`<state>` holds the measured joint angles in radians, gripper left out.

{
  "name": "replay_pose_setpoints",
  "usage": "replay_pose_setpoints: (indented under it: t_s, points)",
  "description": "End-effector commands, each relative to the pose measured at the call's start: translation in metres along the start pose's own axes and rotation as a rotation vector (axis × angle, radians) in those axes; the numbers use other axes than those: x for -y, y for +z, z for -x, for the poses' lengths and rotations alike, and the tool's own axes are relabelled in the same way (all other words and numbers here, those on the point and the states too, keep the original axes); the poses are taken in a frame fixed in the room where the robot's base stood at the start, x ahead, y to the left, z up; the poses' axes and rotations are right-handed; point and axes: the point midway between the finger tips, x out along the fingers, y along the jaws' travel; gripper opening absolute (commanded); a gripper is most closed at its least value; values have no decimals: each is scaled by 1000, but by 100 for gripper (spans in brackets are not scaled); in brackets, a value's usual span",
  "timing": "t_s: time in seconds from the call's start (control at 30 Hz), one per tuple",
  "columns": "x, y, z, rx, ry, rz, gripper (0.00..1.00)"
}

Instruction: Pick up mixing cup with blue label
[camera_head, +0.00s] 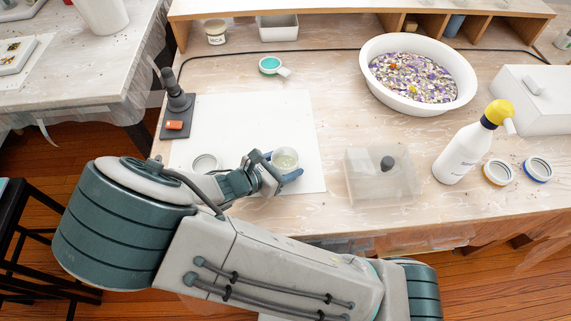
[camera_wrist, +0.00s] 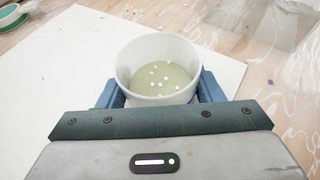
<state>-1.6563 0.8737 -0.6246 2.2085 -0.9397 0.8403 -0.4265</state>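A white cup (camera_head: 286,157) with pale, cloudy liquid is above the white sheet, near its lower right corner. In the wrist view the same cup (camera_wrist: 158,58) has small white specks in the liquid. My gripper (camera_head: 281,166) has a blue finger on each side of the cup, and both look pressed to its wall in the wrist view (camera_wrist: 160,95). Another white cup (camera_head: 205,163) stands to the left. A small blue-banded cup (camera_head: 538,169) stands at the far right.
Beside the blue-banded cup stands an orange-banded one (camera_head: 497,173). A spray bottle (camera_head: 463,148), a clear box (camera_head: 372,178) and a bowl of chips (camera_head: 418,104) are to the right. A dark stand (camera_head: 176,106) is left of the white sheet (camera_head: 240,118), whose upper part is clear.

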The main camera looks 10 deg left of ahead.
Motion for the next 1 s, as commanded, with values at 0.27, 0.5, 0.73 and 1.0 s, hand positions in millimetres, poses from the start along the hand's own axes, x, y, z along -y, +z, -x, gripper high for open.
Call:
replay_pose_setpoints:
  t_s: [0.27, 0.5, 0.73, 1.0]
  points:
    - [0, 0, 0, 0, 0, 0, 36]
    - [0, 3, 2, -1, 0, -1, 36]
    - [0, 14, 6, -1, 0, -2, 36]
    - [0, 40, 17, -2, 1, -3, 36]
